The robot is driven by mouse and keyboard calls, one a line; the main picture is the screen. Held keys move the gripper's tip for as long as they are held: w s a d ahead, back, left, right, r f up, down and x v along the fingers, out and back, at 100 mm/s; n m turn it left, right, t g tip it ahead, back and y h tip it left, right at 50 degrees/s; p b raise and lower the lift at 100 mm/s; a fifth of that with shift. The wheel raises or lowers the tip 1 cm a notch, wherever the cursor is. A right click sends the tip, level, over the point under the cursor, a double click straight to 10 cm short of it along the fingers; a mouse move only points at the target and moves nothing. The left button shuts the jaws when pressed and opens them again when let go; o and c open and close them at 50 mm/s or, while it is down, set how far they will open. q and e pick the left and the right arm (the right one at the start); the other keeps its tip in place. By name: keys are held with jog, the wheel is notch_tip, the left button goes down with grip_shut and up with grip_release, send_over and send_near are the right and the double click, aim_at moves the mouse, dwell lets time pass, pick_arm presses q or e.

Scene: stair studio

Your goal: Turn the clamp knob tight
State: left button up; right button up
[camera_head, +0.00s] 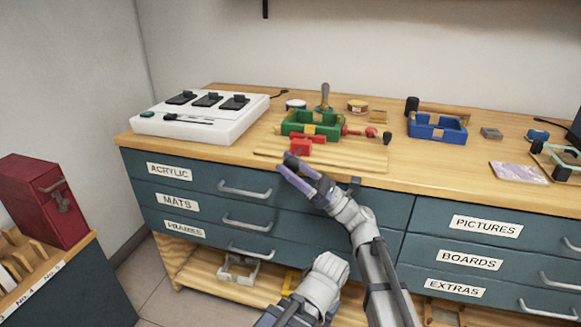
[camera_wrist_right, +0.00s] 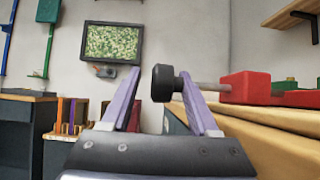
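The clamp is a red block (camera_head: 301,147) on the near side of a green frame (camera_head: 325,124) on the worktop. Its black knob (camera_wrist_right: 163,83) sits on a metal rod, with the red block (camera_wrist_right: 246,88) behind, in the right wrist view. My right gripper (camera_head: 290,165) reaches the worktop's front edge, just in front of the red block. My left gripper is not in view.
A white switch box (camera_head: 205,118) stands on the left of the worktop (camera_head: 470,175). Drawer handles (camera_head: 245,192) stick out below the edge.

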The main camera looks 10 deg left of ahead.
jog(key=b+v, duration=0.4)
jog(key=v, duration=0.4)
jog(key=shift+a, duration=0.1)
dwell(0.3)
